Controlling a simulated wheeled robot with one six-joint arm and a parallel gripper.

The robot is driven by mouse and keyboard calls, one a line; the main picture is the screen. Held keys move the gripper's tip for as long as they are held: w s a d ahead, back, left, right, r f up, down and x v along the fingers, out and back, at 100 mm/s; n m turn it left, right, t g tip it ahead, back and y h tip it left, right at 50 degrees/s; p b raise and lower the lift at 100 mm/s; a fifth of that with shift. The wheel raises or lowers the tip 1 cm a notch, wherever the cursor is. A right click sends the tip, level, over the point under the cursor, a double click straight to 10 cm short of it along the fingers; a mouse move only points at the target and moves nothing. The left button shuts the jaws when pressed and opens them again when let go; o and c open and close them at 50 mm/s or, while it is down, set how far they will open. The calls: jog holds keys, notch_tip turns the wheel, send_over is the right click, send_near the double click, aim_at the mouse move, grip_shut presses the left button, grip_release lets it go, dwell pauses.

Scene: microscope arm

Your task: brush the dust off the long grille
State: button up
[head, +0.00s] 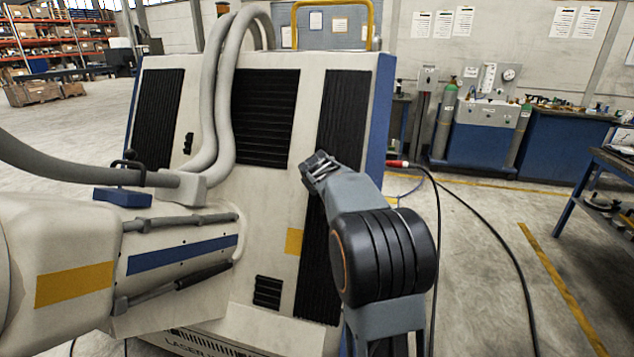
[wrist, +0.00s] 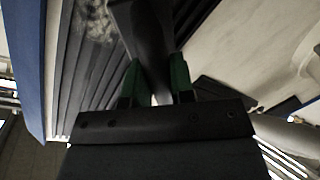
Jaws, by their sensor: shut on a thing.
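The long grille (head: 345,112) is the tall black slatted strip along the right side of the cream cabinet. My gripper (head: 318,168) is in front of its middle, and my arm covers part of it. In the wrist view the grille (wrist: 84,75) runs up on the left, with a pale grey dust patch (wrist: 98,20) near the top edge. My gripper (wrist: 156,78) has green fingertips shut on the dark handle of a brush (wrist: 148,28). The brush's bristles are out of sight, so I cannot tell whether they touch the grille.
Thick grey hoses (head: 222,100) hang over the cabinet (head: 308,90) left of the long grille. A wider black grille (head: 264,118) and a small one (head: 267,292) are on the same face. A black cable (head: 480,215) crosses the floor at right. The floor right of the cabinet is mostly clear.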

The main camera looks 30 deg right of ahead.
jog(key=shift+s+d+f+b, duration=0.35)
jog(key=shift+s+d, duration=0.1)
jog(key=shift+s, duration=0.25)
jog(key=shift+s+d+f+b, duration=0.3)
jog(key=shift+s+d, duration=0.2)
jog(key=shift+s, duration=0.2)
jog(key=shift+s+d+f+b, duration=0.35)
jog(key=shift+s+d, duration=0.1)
jog(key=shift+s, duration=0.25)
dwell(0.4)
